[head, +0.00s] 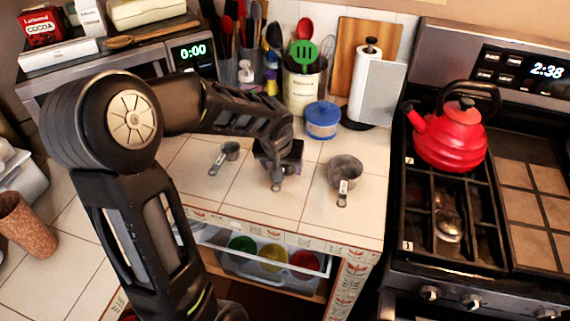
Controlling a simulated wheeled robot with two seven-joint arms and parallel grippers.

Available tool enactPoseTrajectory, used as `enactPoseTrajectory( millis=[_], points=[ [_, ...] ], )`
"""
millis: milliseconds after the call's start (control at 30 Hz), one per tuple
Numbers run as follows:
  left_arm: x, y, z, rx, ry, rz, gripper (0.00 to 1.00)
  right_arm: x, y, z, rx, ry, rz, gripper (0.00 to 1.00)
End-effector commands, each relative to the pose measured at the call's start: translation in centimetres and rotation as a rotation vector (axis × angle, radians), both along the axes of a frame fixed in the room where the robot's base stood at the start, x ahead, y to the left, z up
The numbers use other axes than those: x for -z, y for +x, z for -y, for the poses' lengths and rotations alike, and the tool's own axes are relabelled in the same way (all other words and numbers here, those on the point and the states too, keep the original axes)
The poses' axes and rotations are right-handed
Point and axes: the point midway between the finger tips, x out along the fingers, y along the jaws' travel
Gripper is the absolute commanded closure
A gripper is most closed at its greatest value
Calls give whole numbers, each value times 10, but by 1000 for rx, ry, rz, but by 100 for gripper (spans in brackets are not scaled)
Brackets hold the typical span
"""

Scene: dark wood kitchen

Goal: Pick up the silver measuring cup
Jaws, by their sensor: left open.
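A larger silver measuring cup (345,170) stands on the tiled counter, right of my left gripper, its handle pointing toward the front edge. A smaller silver measuring cup (229,151) lies to the left of the gripper, its handle pointing front-left. My left gripper (277,170) is pointed down over the counter between these two cups, apart from both. It is open. A grey piece shows at its tips; I cannot tell whether it is a finger or the handle of another cup beneath. The gripper hides the counter under it. My right gripper is not in view.
A blue-lidded jar (322,119), a utensil crock (304,88) and a paper towel holder (368,85) stand behind. A red kettle (455,138) sits on the stove at right. An open drawer (300,262) with coloured bowls juts below the counter's front edge.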

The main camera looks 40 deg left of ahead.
Motion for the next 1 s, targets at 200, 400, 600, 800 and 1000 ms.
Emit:
enactPoseTrajectory(
  millis=[200,400,600,800,1000],
  points=[
    [0,0,0,0,0,0,35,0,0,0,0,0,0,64],
    [0,0,0,0,0,0,51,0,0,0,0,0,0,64],
    [0,0,0,0,0,0,68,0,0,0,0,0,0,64],
    [0,0,0,0,0,0,84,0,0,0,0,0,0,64],
    [0,0,0,0,0,1,89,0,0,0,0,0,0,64]
  ],
)
